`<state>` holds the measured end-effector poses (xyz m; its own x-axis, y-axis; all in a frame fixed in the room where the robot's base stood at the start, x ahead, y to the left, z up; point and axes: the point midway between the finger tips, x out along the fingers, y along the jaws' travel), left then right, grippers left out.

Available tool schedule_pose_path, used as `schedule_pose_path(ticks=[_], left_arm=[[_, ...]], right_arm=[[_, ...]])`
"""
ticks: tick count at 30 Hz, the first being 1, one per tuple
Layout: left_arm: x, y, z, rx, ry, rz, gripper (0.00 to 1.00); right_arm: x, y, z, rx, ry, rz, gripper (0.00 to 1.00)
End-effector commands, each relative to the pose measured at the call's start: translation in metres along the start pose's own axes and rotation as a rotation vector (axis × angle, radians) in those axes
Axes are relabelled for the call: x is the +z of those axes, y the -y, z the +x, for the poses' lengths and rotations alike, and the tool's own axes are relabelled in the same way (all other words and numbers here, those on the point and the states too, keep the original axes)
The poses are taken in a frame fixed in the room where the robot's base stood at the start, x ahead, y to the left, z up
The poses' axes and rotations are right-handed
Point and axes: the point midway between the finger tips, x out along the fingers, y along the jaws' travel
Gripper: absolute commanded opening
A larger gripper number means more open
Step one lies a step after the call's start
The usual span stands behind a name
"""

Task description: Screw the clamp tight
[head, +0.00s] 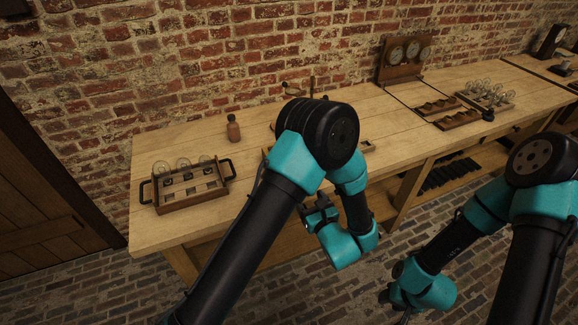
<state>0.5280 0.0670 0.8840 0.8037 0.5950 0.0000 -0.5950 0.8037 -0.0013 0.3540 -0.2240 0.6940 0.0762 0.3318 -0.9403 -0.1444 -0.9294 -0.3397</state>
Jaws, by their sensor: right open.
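I cannot make out the clamp for certain. A small dark fitting (292,88) and a thin upright post (312,86) show at the back of the bench, just behind my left arm's elbow. That elbow hides what stands below them. My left gripper (318,212) hangs in front of the bench's front edge, below the top, and its finger gap is too dark to read. My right gripper (386,297) is open, low over the brick floor at the lower right and away from the bench. Nothing shows in it.
The wooden bench (210,135) runs along the brick wall.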

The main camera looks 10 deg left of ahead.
Motion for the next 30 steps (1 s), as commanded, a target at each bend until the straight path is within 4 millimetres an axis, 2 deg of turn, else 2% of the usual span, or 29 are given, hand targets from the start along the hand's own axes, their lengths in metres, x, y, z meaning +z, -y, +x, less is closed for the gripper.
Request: schedule_pose_path(ticks=[5,24,30], left_arm=[[0.0,-0.001,0.023,0.004,0.0,-0.001,0.7],[0.0,-0.001,0.131,0.004,0.001,-0.001,0.7],[0.0,-0.001,0.157,0.002,0.001,0.0,0.7]], right_arm=[[0.0,0.0,0.0,0.0,0.0,0.0,0.43],[0.0,0.0,0.0,0.0,0.0,0.0,0.43],[0.0,0.0,0.0,0.0,0.0,0.0,0.43]])
